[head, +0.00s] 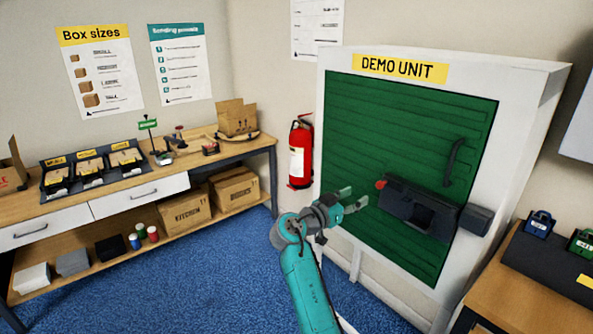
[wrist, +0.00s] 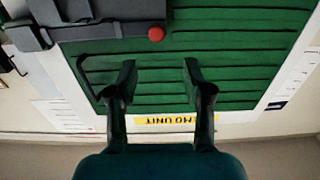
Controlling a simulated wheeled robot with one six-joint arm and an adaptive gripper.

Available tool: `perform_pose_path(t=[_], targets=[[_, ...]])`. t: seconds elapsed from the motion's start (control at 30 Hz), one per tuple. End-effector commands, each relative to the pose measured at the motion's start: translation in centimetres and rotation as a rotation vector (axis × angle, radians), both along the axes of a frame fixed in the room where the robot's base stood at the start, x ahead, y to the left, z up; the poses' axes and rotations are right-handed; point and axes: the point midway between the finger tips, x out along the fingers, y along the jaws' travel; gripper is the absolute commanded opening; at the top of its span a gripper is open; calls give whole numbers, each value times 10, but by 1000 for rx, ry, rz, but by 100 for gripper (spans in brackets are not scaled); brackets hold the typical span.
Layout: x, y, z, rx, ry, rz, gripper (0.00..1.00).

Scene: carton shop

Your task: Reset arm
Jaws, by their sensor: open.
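My gripper (head: 352,200) is on the end of my teal arm, raised in front of the green shutter of the demo unit. In the wrist view my gripper (wrist: 157,80) has its two dark fingers spread apart with nothing between them. The green shutter (wrist: 230,75) fills much of the wrist view, which appears upside down. In the head view the fingers appear a little left of the dark latch box (head: 400,205) with a red button (head: 381,184). I cannot tell whether they touch the unit, but no contact shows.
The white demo unit frame (head: 335,62) has a dark handle (head: 453,162) on its shutter. A fire extinguisher (head: 300,152) hangs left of it. A wooden workbench (head: 190,160) runs along the left wall. Another table (head: 495,290) stands at right. Blue carpet (head: 200,270) is open between.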

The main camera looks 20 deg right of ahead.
Motion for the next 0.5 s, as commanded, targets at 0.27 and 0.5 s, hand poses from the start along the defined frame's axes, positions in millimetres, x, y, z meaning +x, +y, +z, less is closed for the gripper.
perform_pose_path(t=[0.27,0.5], targets=[[-8,4,-41,4,62,67,50],[-41,23,-143,20,214,267,50]])
